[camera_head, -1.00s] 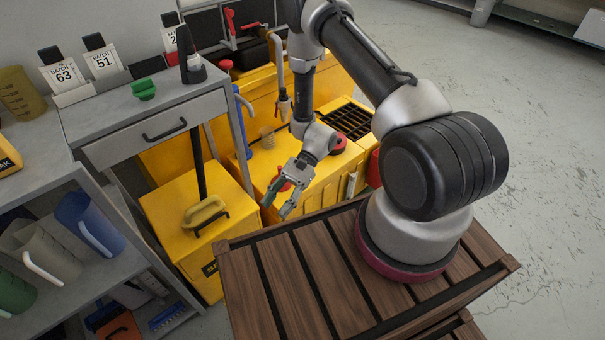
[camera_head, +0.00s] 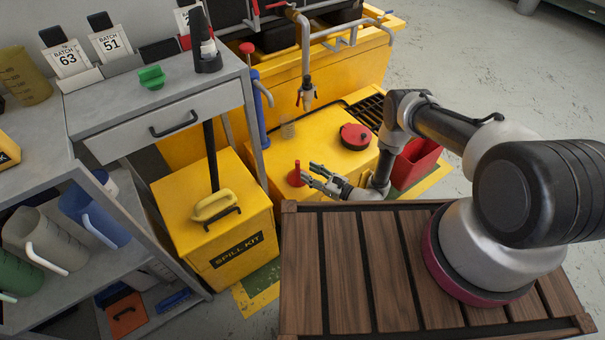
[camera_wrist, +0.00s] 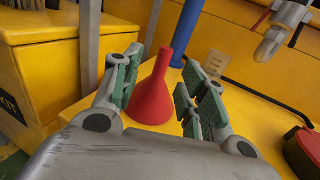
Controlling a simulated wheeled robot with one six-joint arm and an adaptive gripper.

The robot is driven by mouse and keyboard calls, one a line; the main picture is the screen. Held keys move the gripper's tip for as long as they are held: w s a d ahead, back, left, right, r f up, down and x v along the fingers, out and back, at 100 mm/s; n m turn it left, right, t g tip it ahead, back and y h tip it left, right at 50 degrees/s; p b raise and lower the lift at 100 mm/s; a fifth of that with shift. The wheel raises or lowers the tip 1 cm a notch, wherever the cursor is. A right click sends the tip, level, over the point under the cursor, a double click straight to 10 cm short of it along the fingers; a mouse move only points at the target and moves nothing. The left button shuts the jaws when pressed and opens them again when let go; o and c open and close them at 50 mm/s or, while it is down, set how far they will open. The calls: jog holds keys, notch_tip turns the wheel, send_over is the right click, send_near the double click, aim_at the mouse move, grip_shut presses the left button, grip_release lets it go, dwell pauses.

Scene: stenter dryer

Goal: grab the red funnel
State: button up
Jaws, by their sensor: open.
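The red funnel (camera_head: 296,174) stands upright, spout up, on the top of the yellow unit (camera_head: 275,153). In the wrist view the red funnel (camera_wrist: 154,95) shows between the two green-padded fingers, its wide base toward me. My gripper (camera_head: 314,174) is open and comes at the funnel from the right in the head view. The same gripper in the wrist view (camera_wrist: 158,88) has one finger on each side of the funnel, with a visible gap on the right side. I cannot tell whether the left finger touches the funnel.
A tap (camera_head: 308,92) hangs above the yellow unit. A blue post (camera_head: 258,115) rises behind the funnel, and a red round cap (camera_head: 355,136) lies to the right. The yellow spill kit box (camera_head: 213,215) stands left. A red bin (camera_head: 415,163) is at the right.

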aim_at(298, 164)
jog(key=x, duration=0.6)
jog(key=shift+w+a+r, duration=0.1)
jog(key=shift+w+r, duration=0.05)
jog(key=shift+w, duration=0.25)
grip_shut()
